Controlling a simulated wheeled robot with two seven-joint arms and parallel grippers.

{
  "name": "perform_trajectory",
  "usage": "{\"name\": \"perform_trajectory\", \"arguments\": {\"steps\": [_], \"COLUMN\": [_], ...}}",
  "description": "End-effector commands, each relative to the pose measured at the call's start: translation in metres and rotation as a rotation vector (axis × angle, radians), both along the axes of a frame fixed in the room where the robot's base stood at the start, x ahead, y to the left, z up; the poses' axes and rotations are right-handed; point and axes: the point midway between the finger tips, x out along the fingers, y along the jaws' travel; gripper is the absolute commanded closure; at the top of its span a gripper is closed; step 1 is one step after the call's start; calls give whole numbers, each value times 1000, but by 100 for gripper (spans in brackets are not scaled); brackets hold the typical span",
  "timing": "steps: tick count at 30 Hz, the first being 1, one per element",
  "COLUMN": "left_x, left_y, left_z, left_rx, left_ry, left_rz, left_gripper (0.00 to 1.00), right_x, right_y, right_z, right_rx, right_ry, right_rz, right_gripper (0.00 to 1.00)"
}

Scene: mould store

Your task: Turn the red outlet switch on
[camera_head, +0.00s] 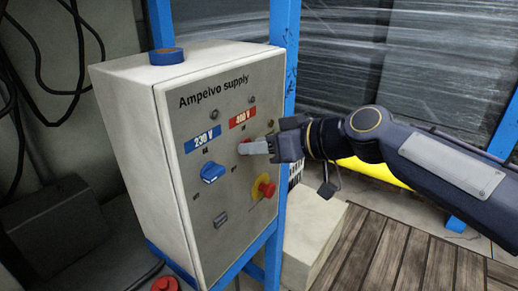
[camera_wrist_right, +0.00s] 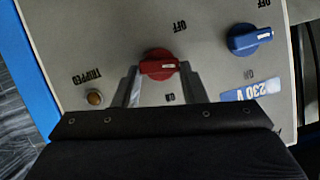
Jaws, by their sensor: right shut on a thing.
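The grey supply box marked "Ampelvo supply" (camera_head: 134,137) stands at the left of centre. Its red outlet switch (camera_head: 243,146), under the red 400 V label (camera_head: 242,118), is mostly hidden by my right gripper (camera_head: 252,147). In the right wrist view the red switch (camera_wrist_right: 160,64) sits between the two fingers of my right gripper (camera_wrist_right: 159,72), which are shut on its sides. That view is upside down; the knob's white mark points right, with OFF above and ON below. My left gripper is not in view.
A blue switch (camera_head: 213,172) under the 230 V label (camera_head: 203,137) is beside the red one. A red emergency button (camera_head: 267,187) is below it. A blue tape roll (camera_head: 166,57) lies on the box. Blue frame posts (camera_head: 284,50) stand close behind the box.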

Motion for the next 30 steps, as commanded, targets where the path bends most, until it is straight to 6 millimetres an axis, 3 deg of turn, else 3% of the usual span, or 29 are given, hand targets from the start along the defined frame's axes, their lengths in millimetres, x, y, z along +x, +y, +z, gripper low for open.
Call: {"name": "perform_trajectory", "arguments": {"steps": [30], "left_x": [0], "left_y": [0], "left_z": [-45], "left_rx": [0], "left_ry": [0], "left_rz": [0], "left_gripper": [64], "right_x": [9], "right_y": [-7], "right_z": [-13], "right_rx": [566], "right_ry": [780], "right_rz": [-1], "right_gripper": [85]}}
